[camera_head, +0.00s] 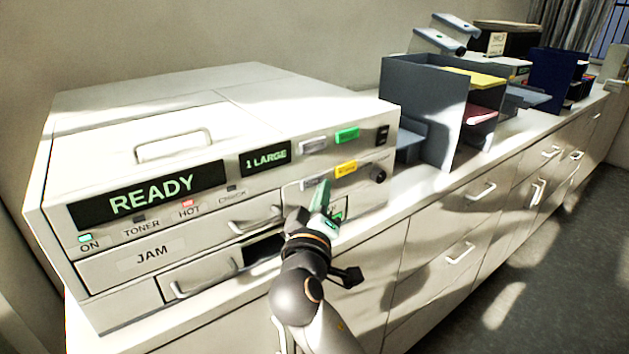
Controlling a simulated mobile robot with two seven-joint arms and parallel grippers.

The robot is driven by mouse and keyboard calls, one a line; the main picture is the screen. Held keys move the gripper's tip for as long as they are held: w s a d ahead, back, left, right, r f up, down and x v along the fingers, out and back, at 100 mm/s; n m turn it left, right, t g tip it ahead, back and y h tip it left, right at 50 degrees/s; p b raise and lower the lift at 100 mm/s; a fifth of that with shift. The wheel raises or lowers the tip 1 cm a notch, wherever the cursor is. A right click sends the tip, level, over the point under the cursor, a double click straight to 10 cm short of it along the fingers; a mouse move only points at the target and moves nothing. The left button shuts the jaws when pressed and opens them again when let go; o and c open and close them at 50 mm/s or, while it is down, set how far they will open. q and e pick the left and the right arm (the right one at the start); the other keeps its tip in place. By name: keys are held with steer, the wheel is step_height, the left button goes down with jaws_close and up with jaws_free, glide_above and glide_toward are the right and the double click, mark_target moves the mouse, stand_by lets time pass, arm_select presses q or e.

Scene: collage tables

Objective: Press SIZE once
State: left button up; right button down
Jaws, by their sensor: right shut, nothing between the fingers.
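The task's machine is a white copier (130,118) on the counter at the left. Its large display (150,193) reads READY, and a smaller display (265,158) reads 1 LARGE. Right of the displays are a grey upper button (314,146), a green button (347,136), a grey lower button (311,183) and a yellow button (345,169). Their labels are too small to read, so I cannot tell which is SIZE. My right gripper (324,190) is shut and empty, its tips just right of the grey lower button and below the yellow one. I cannot tell whether they touch the panel. My left gripper is out of view.
A black knob (378,173) and a dark switch (382,134) sit at the panel's right edge. Drawer handles stick out on the copier's front. A grey paper sorter (418,110) stands right of the copier. Floor is clear at the right.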

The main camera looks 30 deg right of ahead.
steer(key=s, duration=0.5)
steer(key=shift+d, duration=0.15)
stand_by(0.3)
stand_by(0.4)
